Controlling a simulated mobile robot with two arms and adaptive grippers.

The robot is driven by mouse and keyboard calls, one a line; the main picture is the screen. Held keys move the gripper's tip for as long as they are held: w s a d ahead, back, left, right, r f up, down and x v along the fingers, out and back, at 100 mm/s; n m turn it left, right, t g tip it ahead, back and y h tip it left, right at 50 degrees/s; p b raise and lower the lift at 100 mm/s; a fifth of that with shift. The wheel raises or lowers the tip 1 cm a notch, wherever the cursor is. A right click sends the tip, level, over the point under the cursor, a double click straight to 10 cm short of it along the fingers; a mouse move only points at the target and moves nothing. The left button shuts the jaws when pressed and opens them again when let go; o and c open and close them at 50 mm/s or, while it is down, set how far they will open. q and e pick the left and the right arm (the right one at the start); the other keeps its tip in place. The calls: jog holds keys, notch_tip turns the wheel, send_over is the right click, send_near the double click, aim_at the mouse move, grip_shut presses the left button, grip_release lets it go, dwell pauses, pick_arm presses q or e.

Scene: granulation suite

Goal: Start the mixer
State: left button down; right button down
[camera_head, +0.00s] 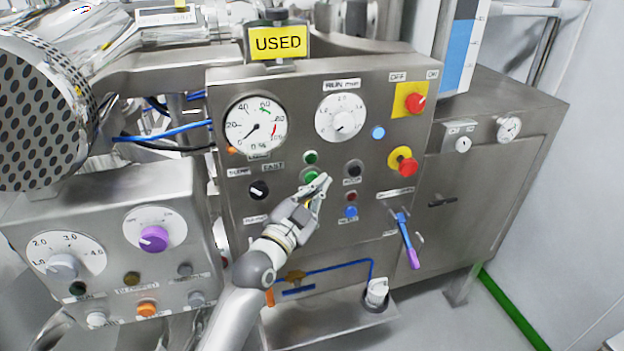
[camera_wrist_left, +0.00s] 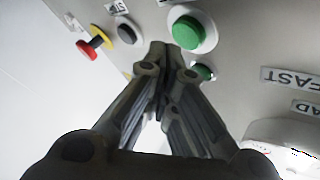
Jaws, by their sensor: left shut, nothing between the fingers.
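The mixer's steel control panel (camera_head: 300,95) stands in the middle of the head view. Two green buttons are on it, an upper one (camera_head: 311,157) and a lower one (camera_head: 311,176). My left gripper (camera_head: 321,180) is shut and empty, with its fingertips just by the lower green button. In the left wrist view the fingertips (camera_wrist_left: 160,48) are together beside a large green button (camera_wrist_left: 186,33), and a smaller green one (camera_wrist_left: 203,72) lies to its right. I cannot tell whether the fingertips touch a button. My right gripper is not in view.
A red-and-yellow mushroom button (camera_head: 403,160), a red switch on yellow (camera_head: 414,102), a black knob (camera_head: 258,189) and a blue-purple lever (camera_head: 406,240) stick out around the gripper. A second panel (camera_head: 110,205) with a purple knob stands at left. A yellow "USED" sign (camera_head: 279,43) sits on top.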

pick_arm(q)
jog(key=shift+w+a, duration=0.1)
jog(key=shift+w, duration=0.25)
jog(key=shift+w+a, duration=0.15)
jog(key=shift+w, duration=0.25)
dwell(0.6)
jog(key=shift+s, duration=0.15)
jog(key=shift+s+d+p, duration=0.25)
jog(key=shift+s+p, duration=0.1)
jog(key=shift+s, duration=0.35)
jog(key=s+p, duration=0.1)
jog(key=s+d+p, duration=0.1)
jog(key=s, duration=0.2)
jog(key=shift+s+d+p, duration=0.3)
jog(key=shift+s+p, duration=0.05)
jog(key=shift+p, duration=0.05)
jog(key=shift+f, duration=0.1)
dwell(0.6)
